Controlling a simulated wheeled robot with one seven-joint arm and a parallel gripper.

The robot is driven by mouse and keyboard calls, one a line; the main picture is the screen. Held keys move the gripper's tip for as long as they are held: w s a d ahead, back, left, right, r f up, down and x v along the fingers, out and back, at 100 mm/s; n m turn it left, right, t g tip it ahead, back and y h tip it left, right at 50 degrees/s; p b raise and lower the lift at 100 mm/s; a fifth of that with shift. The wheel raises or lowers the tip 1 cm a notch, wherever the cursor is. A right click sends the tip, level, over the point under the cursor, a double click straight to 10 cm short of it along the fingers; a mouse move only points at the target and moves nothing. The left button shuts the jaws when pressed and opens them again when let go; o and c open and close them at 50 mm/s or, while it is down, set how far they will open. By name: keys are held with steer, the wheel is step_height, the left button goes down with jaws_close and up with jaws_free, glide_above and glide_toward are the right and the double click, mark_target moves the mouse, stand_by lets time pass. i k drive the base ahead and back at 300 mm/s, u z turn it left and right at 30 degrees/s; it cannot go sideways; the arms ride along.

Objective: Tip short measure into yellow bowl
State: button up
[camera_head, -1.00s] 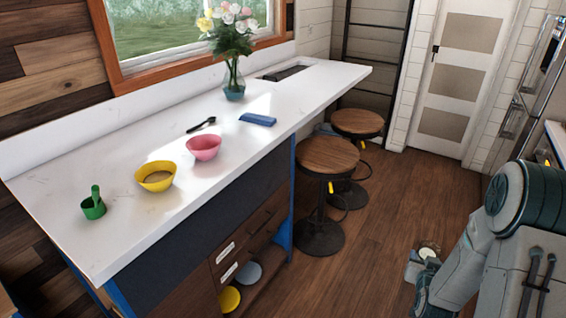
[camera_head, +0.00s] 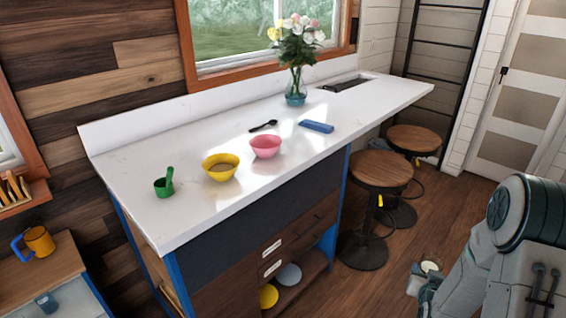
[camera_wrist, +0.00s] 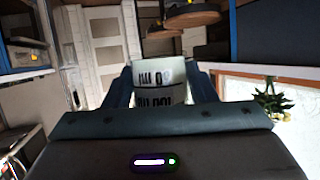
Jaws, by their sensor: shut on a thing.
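The yellow bowl (camera_head: 222,177) stands upright on the white counter, with something brownish inside. My gripper (camera_head: 422,278) is low at the right in the head view, well away from the bowl and beyond the counter's front side. It is shut on a white measure (camera_head: 431,264), whose open top shows pale contents. In the wrist view the measure (camera_wrist: 158,90) sits between the fingers, with black markings that seem to read 100 ml. A green cup with an upright handle (camera_head: 163,187) stands left of the yellow bowl.
A pink bowl (camera_head: 265,153), dark spoon (camera_head: 263,125), blue block (camera_head: 316,127) and flower vase (camera_head: 295,95) stand or lie on the counter (camera_head: 150,150). Stools (camera_head: 381,170) stand along its front. An orange mug (camera_head: 40,241) is on a low cabinet at left.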

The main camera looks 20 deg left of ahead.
mark_target(221, 167)
steer(key=u, duration=0.9)
